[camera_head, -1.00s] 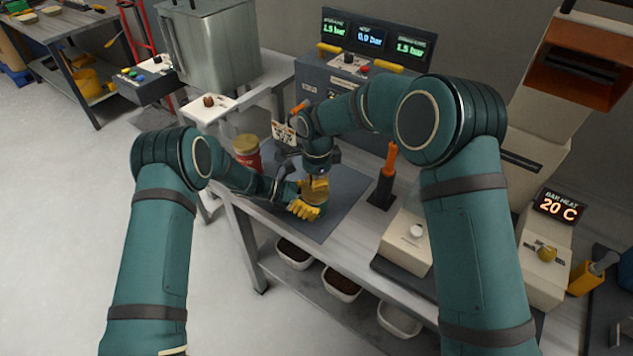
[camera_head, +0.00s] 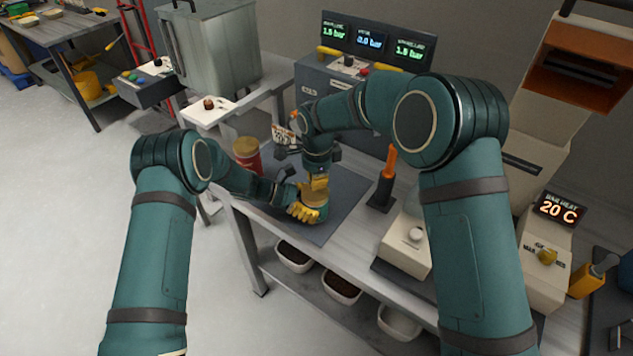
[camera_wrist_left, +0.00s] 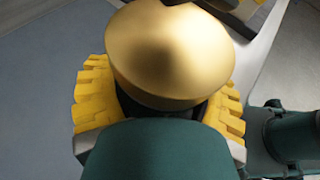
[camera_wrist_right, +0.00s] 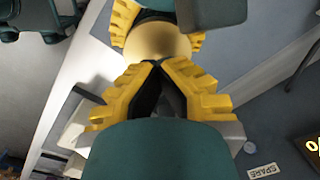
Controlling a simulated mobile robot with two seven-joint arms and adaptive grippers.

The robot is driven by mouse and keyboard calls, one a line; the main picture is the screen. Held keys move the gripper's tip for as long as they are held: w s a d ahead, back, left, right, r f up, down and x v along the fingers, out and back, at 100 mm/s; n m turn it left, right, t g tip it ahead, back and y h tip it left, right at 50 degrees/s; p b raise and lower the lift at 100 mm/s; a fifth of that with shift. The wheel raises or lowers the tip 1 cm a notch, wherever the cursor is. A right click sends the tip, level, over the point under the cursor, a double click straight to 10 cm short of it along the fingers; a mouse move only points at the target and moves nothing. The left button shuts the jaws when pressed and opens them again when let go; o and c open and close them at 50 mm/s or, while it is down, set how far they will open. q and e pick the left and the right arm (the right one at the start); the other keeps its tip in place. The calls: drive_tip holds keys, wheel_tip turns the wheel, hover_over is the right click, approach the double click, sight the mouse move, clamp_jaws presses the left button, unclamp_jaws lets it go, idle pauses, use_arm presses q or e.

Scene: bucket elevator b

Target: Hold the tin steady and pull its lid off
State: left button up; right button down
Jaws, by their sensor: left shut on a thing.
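The tin's gold lid (camera_head: 316,199) shows above my left gripper (camera_head: 304,211). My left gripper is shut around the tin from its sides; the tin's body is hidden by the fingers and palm. In the left wrist view the round gold lid (camera_wrist_left: 168,55) fills the space between the yellow fingers (camera_wrist_left: 165,108). My right gripper (camera_head: 319,184) points down over the lid. In the right wrist view its fingertips (camera_wrist_right: 155,66) are together at the edge of the lid (camera_wrist_right: 157,42). I cannot tell whether anything thin is between them.
A red tin with a gold lid (camera_head: 247,156) stands on the bench to the left. An orange-handled tool in a dark holder (camera_head: 384,182) stands to the right. The dark mat (camera_head: 338,213) has bare room around my grippers. White tubs (camera_head: 341,288) sit on the lower shelf.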

drive_tip(key=shift+r, duration=0.15)
idle(0.3)
drive_tip(key=c, duration=1.3)
unclamp_jaws()
drive_tip(key=shift+c, duration=0.2)
wheel_tip(320, 180, up, 12)
use_arm(q)
drive_tip(key=o, duration=1.3)
